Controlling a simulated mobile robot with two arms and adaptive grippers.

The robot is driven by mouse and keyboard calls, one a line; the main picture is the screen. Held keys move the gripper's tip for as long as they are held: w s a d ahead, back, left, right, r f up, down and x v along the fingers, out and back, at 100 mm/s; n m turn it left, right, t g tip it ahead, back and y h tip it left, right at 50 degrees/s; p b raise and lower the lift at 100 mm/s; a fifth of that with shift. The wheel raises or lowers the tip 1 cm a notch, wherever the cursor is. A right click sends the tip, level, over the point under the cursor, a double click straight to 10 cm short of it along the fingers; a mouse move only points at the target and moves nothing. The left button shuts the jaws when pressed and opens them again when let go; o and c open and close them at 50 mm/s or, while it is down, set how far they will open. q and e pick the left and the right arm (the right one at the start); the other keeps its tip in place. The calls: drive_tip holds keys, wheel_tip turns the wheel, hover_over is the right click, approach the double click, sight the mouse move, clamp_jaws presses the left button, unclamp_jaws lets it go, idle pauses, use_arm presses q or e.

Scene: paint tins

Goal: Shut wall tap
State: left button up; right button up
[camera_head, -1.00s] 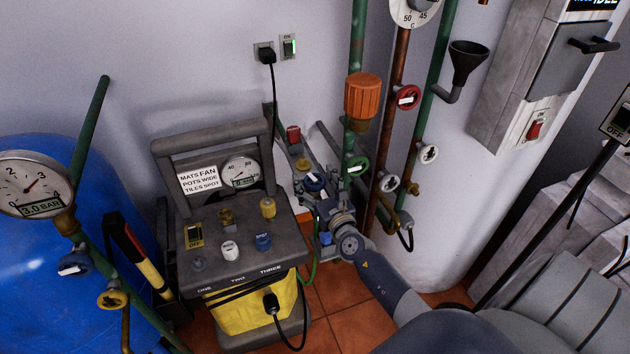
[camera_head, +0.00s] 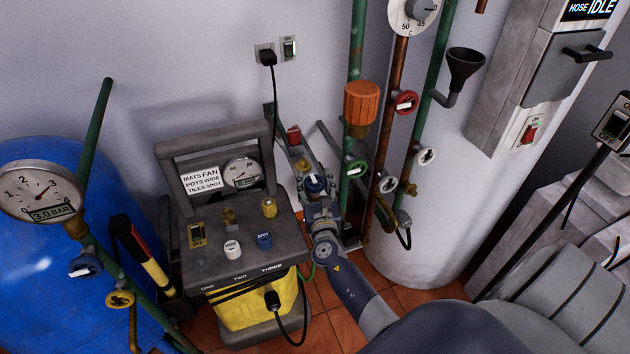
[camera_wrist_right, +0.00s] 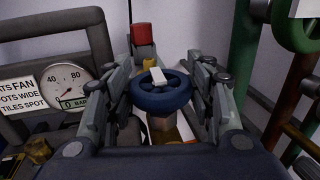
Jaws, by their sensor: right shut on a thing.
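A blue tap handwheel (camera_head: 315,183) with a white bar across it sits on the pipework near the wall, right of the machine. It also shows in the right wrist view (camera_wrist_right: 160,96), between the two fingers. My right gripper (camera_head: 319,194) is shut on this blue handwheel, one finger on each side. The fingers also show in the right wrist view (camera_wrist_right: 162,92). The valve body under the wheel is partly hidden by the gripper. My left gripper is not in view.
The grey and yellow machine (camera_head: 245,245) stands close on the left. Green (camera_head: 350,169) and red (camera_head: 405,103) handwheels are on pipes to the right, with an orange cap (camera_head: 361,103) above. A red block (camera_head: 294,135) is behind. A blue tank (camera_head: 40,275) fills the far left.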

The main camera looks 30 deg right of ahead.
drive_tip(key=o, duration=1.1)
drive_tip(key=shift+s, duration=0.1)
drive_tip(key=v, duration=1.2)
